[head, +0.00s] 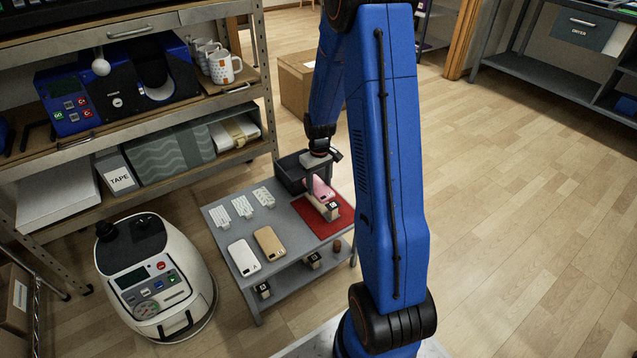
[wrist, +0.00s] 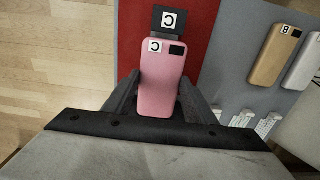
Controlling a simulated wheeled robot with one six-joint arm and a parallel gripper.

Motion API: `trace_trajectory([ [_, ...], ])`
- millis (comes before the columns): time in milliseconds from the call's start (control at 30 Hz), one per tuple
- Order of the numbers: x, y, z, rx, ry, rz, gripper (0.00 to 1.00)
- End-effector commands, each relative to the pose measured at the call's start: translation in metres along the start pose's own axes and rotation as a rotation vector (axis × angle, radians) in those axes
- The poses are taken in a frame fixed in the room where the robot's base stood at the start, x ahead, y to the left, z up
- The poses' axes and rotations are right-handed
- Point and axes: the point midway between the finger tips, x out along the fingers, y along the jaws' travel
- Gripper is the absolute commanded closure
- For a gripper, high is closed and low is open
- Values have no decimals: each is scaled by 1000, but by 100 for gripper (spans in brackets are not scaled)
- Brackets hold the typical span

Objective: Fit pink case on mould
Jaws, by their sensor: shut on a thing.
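My gripper (head: 319,187) is shut on the pink case (wrist: 160,82), with one finger along each long side. The case also shows in the head view (head: 323,189), partly hidden by the fingers. It carries a label C and a dark camera window near its far end. A dark block labelled C (wrist: 171,20), seemingly the mould, lies just beyond that end in the wrist view. In the head view a labelled block (head: 330,210) stands at the red mat (head: 309,226), close below the case. I cannot tell whether case and block touch.
A tan case (head: 269,242) and a white case (head: 244,257) lie on the grey table (head: 221,226), with several white slotted pieces (head: 242,206) behind. A dark bin (head: 289,173) stands at the table's back. Labelled blocks (head: 313,261) sit on the lower shelf.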

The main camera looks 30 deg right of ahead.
Motion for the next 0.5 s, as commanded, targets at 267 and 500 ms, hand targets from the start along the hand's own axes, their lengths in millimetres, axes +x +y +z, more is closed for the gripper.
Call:
trace_trajectory([
  [267,26,0,1,0,-4,-1,70],
  [500,44,0,1,0,-2,-1,70],
])
